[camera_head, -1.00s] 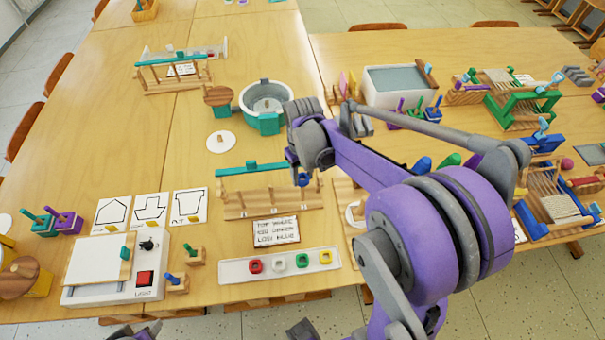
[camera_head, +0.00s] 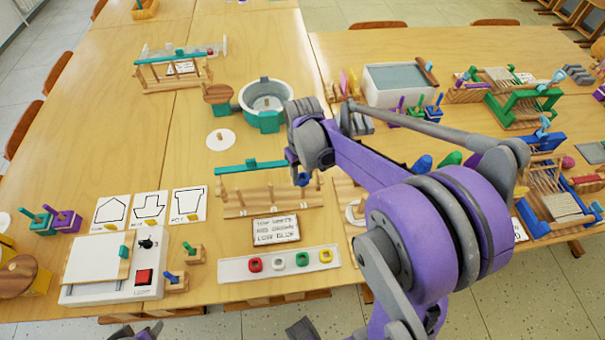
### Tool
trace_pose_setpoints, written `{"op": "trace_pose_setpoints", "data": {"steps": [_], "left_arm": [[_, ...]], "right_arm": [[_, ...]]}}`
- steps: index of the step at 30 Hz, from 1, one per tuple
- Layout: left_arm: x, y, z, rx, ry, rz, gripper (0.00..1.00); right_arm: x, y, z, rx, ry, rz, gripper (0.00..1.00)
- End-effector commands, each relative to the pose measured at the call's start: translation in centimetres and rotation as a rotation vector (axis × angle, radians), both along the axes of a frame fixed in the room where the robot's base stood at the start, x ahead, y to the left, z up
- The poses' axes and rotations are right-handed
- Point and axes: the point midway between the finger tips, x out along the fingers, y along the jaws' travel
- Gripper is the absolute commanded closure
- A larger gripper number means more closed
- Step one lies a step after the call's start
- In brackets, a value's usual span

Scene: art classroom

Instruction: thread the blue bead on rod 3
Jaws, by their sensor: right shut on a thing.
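The blue bead (camera_head: 303,180) is in my right gripper (camera_head: 302,172), which is shut on it. The gripper holds it at the right end of the wooden rod stand (camera_head: 270,203), which has a teal bar (camera_head: 250,167) along its back. My right arm hides part of the stand's right end. I cannot tell which rod is rod 3, nor whether the bead touches a rod. A white tray (camera_head: 233,269) in front holds a red, a white, a green and a yellow bead. My left gripper is not clearly in view.
A printed card (camera_head: 275,230) lies between stand and tray. A white light box (camera_head: 112,272) with small wooden blocks is at the left. A grey and teal pot (camera_head: 263,119) and a white disc (camera_head: 220,142) stand behind.

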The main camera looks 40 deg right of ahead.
Motion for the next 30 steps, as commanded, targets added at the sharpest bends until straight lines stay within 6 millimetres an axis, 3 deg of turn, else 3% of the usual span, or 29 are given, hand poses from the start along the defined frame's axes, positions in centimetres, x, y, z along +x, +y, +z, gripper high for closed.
{"op": "trace_pose_setpoints", "data": {"steps": [30], "left_arm": [[-0.18, 0.00, -0.77, 0.000, 0.003, 0.000, 0.50]], "right_arm": [[0.04, 0.01, -0.91, 0.000, 0.000, 0.000, 1.00]]}}
